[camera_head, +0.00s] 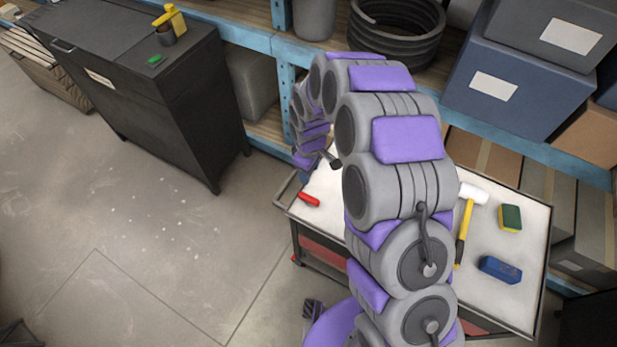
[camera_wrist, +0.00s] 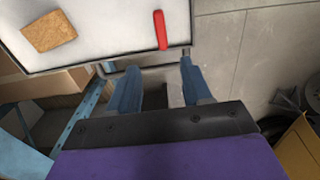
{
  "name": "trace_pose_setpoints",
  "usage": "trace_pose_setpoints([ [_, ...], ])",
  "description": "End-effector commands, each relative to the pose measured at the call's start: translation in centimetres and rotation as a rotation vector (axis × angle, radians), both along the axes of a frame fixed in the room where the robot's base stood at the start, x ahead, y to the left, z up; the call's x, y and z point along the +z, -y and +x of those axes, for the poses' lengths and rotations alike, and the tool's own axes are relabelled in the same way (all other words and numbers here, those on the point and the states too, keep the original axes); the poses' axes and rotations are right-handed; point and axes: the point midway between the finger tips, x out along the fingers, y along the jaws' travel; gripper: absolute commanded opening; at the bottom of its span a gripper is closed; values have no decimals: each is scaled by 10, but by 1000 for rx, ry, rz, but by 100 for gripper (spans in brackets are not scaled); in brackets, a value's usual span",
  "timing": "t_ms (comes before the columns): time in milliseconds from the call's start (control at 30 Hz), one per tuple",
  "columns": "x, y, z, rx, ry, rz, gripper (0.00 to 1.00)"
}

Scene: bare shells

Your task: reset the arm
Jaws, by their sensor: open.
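My arm is grey and purple and arches over the white-topped cart in the head view. My gripper shows in the wrist view (camera_wrist: 160,80) with two blue fingers apart and nothing between them. It hangs over the cart's edge, near its handle bar. The white cart top (camera_head: 333,190) also shows in the wrist view (camera_wrist: 105,28).
On the cart are a red object (camera_head: 309,199), a mallet (camera_head: 464,225), a sponge (camera_head: 510,217) and a blue object (camera_head: 500,269). A tan block (camera_wrist: 48,31) lies there too. A black cabinet (camera_head: 165,100) and a shelf of bins (camera_head: 525,85) stand behind. Floor at left is clear.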

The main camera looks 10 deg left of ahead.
Motion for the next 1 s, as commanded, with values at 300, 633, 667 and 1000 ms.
trace_pose_setpoints([
  [300, 16, 0, 0, 0, -3, -2, 49],
  [633, 16, 0, -1, 0, -2, -2, 49],
  [667, 16, 0, 0, 0, -2, -2, 49],
  [1000, 49, 20, -9, -76, -7, 2, 49],
])
